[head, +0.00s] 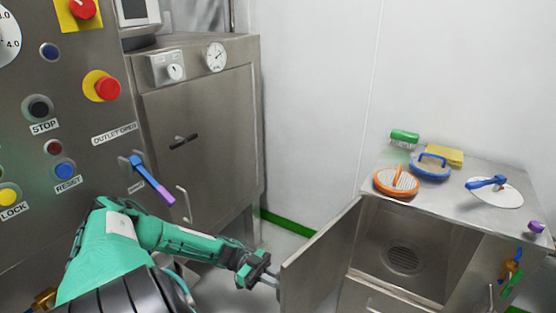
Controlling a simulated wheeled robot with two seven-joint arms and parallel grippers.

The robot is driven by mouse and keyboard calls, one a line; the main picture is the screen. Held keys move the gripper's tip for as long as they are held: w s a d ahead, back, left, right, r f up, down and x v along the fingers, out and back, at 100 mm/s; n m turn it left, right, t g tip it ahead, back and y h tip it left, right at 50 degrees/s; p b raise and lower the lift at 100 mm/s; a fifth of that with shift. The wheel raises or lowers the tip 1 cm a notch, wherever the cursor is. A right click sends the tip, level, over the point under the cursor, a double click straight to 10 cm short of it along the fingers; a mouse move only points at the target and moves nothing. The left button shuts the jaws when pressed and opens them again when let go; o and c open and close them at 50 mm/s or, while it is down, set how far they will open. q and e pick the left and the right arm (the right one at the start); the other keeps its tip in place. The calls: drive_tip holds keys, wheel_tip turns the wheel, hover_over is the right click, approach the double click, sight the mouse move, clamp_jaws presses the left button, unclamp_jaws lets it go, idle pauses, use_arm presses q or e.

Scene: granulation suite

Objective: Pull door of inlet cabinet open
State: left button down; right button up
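A low steel cabinet (465,211) stands at the right, and I take it to be the inlet cabinet; I see no label on it. Its door (318,265) stands swung open to the left, showing the interior (402,240) with a round perforated plate (403,258). My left gripper (267,277), on a green arm, is at the door's outer left edge. The door hides part of its fingertips and whatever handle is on that face, so I cannot tell whether it grips anything. My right gripper is not in view.
A tall steel cabinet (205,135) with a closed door and a control panel (80,130) stand at the left. On the low cabinet lie an orange-rimmed disc (396,181), a blue-rimmed disc (431,166), a white disc (497,193), a green brush (404,137) and a yellow cloth (444,155).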

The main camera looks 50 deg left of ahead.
use_arm(q)
drive_tip(key=c, duration=1.5)
unclamp_jaws()
drive_tip(key=shift+w+r, duration=0.1)
drive_tip(key=shift+w, duration=0.05)
drive_tip(key=shift+c, duration=0.2)
